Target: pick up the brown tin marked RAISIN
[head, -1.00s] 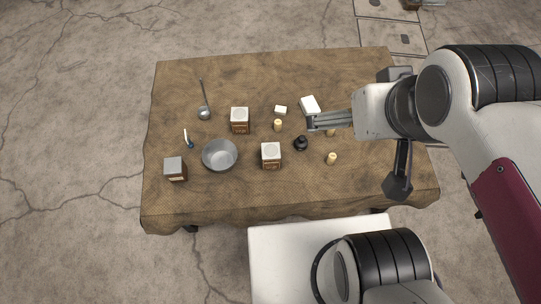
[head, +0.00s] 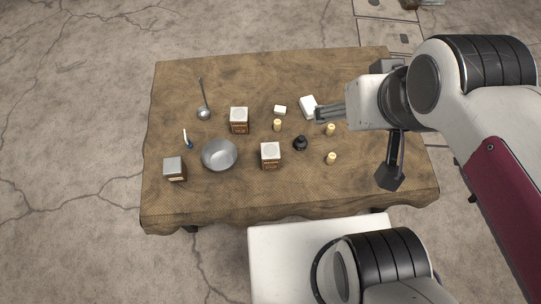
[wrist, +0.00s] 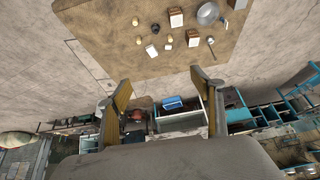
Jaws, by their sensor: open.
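Several brown tins stand on the cloth-covered table, and their labels are too small to read, so I cannot tell which is marked RAISIN. One white-topped tin (head: 239,127) is behind the metal bowl's right side, a second white-topped tin (head: 271,162) is right of the bowl, and a grey-topped tin (head: 176,174) is at the left front. Tins also show in the wrist view, one (wrist: 176,18) near the top and another (wrist: 193,38) below it. My gripper (head: 318,113) is open and empty, right of all the tins, beside a white block. Its spread fingers (wrist: 160,77) show in the wrist view.
The metal bowl (head: 219,155) stands among the tins. A ladle (head: 204,112), a small blue-and-white item (head: 187,140), a black pot (head: 300,143), yellow candles (head: 331,158) and white blocks (head: 309,106) are spread around. The table's back left (head: 180,80) and front strip are clear.

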